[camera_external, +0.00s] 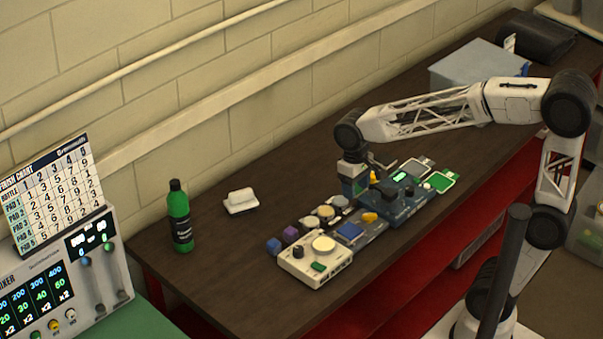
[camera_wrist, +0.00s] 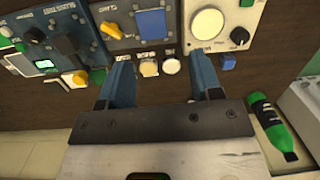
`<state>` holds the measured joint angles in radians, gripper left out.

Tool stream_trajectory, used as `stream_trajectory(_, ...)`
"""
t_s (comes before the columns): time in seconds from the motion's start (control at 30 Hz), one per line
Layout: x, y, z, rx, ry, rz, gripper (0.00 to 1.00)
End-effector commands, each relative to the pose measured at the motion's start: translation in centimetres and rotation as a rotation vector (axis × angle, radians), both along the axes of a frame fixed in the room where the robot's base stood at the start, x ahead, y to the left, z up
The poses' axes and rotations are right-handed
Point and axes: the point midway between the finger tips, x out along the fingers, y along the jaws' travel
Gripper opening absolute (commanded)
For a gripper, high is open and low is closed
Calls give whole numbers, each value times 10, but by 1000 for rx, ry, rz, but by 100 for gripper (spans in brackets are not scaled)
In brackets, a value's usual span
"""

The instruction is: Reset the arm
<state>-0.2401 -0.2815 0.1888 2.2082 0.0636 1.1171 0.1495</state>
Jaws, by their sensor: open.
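My gripper (camera_external: 355,184) hangs low over the dark workbench (camera_external: 225,258), just behind a row of panel devices. In the wrist view its two blue fingers (camera_wrist: 162,72) are spread wide apart, with nothing held between them. Small round yellowish and white knobs (camera_wrist: 160,67) show beyond the fingertips; I cannot tell how far below they are. My arm reaches in from the right side, bent at the elbow.
A cream panel (camera_external: 316,260), a grey panel and a blue panel (camera_external: 400,207) stand along the bench. A green bottle (camera_external: 180,218) and a white block (camera_external: 240,201) are at left. A grey box (camera_external: 475,65) stands at the back, beside the wall.

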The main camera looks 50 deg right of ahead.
Motion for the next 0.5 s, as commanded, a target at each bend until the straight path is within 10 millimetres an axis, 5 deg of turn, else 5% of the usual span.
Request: stream_trajectory(0.5, -87, -82, 15, -6, -191, -52, 59)
